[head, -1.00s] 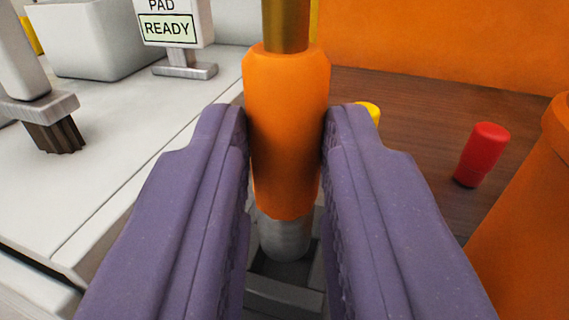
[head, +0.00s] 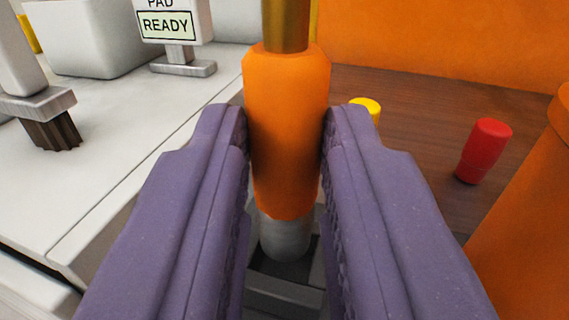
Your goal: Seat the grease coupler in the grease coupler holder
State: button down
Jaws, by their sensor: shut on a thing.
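The grease coupler (head: 288,135) is an orange grip with a brass top and a grey metal lower end. It stands upright in the middle of the head view. My gripper (head: 287,125) is shut on its orange body, one purple finger on each side. Below the coupler's metal end is a dark grey, square-edged fixture (head: 285,300), which looks like the grease coupler holder. The metal end is at or over its opening; I cannot tell how deep it sits. My fingers hide the sides of the fixture.
A red capped piece (head: 484,150) stands on the brown wooden surface (head: 420,125) at right, with a yellow piece (head: 366,106) behind my right finger. An orange cylinder (head: 525,220) rises at the right edge. At left are a white bench (head: 100,175), a brush (head: 48,130) and a "PAD READY" sign (head: 168,25).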

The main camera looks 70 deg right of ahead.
jog(key=shift+f+b, duration=1.25)
jog(key=shift+f, duration=0.2)
jog(key=c, duration=0.9)
grip_release()
jog(key=shift+o, duration=0.2)
jog(key=shift+a, duration=0.1)
jog(key=p+v, duration=0.2)
jog(key=v, duration=0.4)
jog(key=shift+a, duration=0.3)
jog(key=shift+s+a, duration=0.3)
jog(key=shift+a, duration=0.15)
